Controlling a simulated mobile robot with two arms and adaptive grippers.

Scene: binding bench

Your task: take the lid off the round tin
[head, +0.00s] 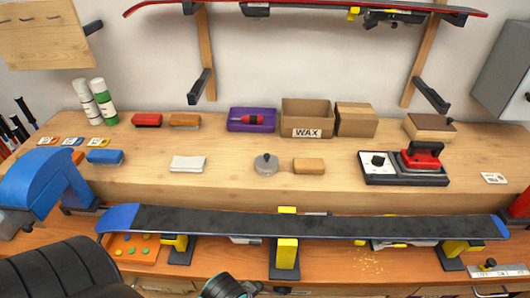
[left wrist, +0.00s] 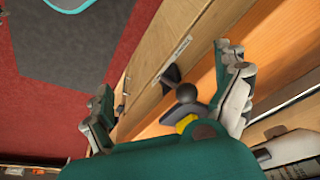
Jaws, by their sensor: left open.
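The round tin (head: 266,164) is small and grey, with a dark knob on top. It stands on the raised rear shelf of the bench, left of a tan block. Its lid appears to be on, but the seam is too small to see. My left gripper (left wrist: 168,103) is open in the left wrist view, its two fingers wide apart, with nothing held. The tin is not recognizable in that view. My right gripper is in neither view.
A long dark ski or board (head: 330,223) lies across yellow-topped supports in front of the shelf. A WAX box (head: 307,118) stands behind.

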